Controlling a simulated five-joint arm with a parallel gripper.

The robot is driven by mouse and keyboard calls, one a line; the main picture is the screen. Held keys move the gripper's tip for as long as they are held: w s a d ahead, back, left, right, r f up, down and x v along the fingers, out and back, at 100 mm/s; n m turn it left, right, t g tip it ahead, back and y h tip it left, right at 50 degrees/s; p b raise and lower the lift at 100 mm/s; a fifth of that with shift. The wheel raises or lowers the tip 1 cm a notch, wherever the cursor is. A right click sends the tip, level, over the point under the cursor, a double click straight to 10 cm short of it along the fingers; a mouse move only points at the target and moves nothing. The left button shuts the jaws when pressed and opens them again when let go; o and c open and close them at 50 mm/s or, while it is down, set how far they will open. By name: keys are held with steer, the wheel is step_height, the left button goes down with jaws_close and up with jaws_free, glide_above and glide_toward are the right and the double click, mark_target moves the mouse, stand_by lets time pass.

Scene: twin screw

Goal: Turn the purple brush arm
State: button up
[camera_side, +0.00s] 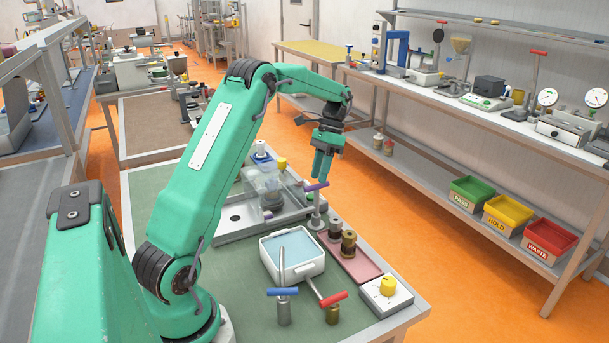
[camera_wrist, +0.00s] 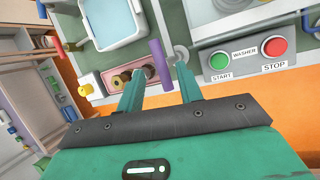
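The purple brush arm (camera_side: 316,187) is a short bar on top of an upright metal post at the right edge of the washer on the green bench. In the wrist view the purple brush arm (camera_wrist: 160,65) runs lengthwise between my two fingertips, with a visible gap on each side. My gripper (camera_side: 321,174) points down just above the bar in the side view. In the wrist view my gripper (camera_wrist: 159,72) has its fingers apart and holds nothing. Whether the fingertips are level with the bar is hard to tell.
The washer panel (camera_wrist: 247,54) has a green START and red STOP button, close to my right finger. A pink tray (camera_side: 362,266) with dark spools and a white basin (camera_side: 267,265) stand nearby. Blue-handled (camera_side: 283,292) and red-handled (camera_side: 334,299) tools stand at the bench front.

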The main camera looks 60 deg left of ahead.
steer(key=v, duration=0.6)
stand_by(0.4)
steer(key=shift+d+r, duration=0.1)
steer(key=shift+d, duration=0.05)
steer(key=s+d+r+t+y, duration=0.1)
steer(key=s+d+r+t, duration=0.1)
steer(key=s+d+r, duration=0.4)
steer(key=s+d+r+t+y, duration=0.1)
steer(key=s+d+r+t, duration=0.15)
steer(key=d, duration=0.65)
steer(key=s+d+f+n+t, duration=0.1)
steer(key=s+d+f+t, duration=0.1)
steer(key=s+d, duration=0.2)
steer(key=s+d+f+t, duration=0.2)
steer(key=s+d, duration=0.3)
steer(key=s, duration=0.4)
steer(key=shift+n+t, duration=0.4)
steer(key=shift+t, duration=0.35)
